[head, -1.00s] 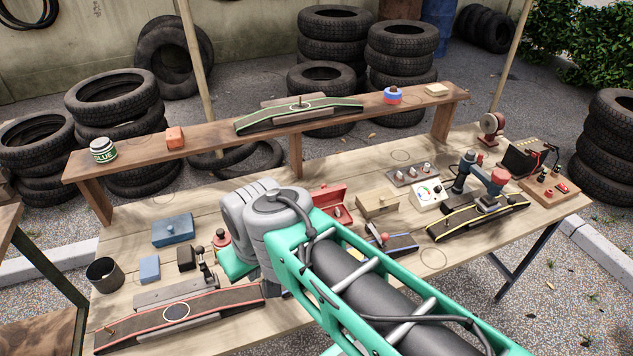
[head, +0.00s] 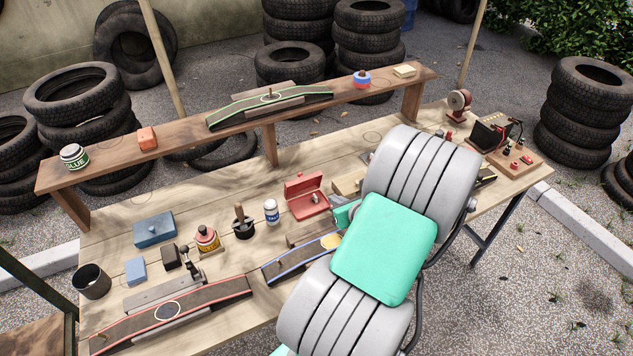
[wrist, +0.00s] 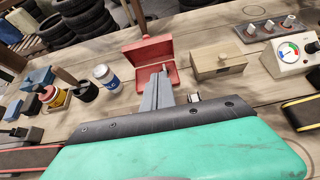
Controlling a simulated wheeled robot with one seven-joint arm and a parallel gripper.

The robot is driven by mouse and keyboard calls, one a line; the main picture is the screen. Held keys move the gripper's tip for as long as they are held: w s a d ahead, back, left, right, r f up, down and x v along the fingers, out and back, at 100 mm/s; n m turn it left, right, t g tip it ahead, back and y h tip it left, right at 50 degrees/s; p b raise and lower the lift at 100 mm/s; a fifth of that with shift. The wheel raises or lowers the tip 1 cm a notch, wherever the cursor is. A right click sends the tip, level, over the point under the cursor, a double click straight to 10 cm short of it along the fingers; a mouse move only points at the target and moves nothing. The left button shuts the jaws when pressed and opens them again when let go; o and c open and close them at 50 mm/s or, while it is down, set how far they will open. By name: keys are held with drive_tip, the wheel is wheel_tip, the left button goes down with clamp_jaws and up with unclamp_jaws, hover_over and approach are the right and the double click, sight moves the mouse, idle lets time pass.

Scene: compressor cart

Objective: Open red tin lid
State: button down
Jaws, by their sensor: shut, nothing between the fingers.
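The red tin (head: 307,204) stands on the workbench with its lid (head: 303,183) raised at the back, so its inside shows. In the wrist view, the open red tin (wrist: 140,75) is just ahead of my gripper, its lid (wrist: 147,49) tilted up behind it. A small pale item shows inside the tin in the head view. My gripper (wrist: 160,77) is shut and empty, its fingertips overlapping the front of the tin in the wrist view. I cannot tell whether they touch it.
A white-and-blue jar (head: 271,211), a black pot with a brush (head: 243,228) and a glue pot (head: 207,239) stand left of the tin. A wooden box (wrist: 217,62) is close on its right, beside a gauge box (wrist: 290,54). A raised shelf (head: 190,142) runs behind.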

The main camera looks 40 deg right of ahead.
drive_tip(key=w+r+p+x, duration=0.1)
drive_tip(key=r+p+x, duration=0.1)
drive_tip(key=x, duration=1)
drive_tip(key=shift+w+r, duration=0.25)
drive_tip(key=shift+r, duration=0.05)
drive_tip(key=shift+d, duration=0.15)
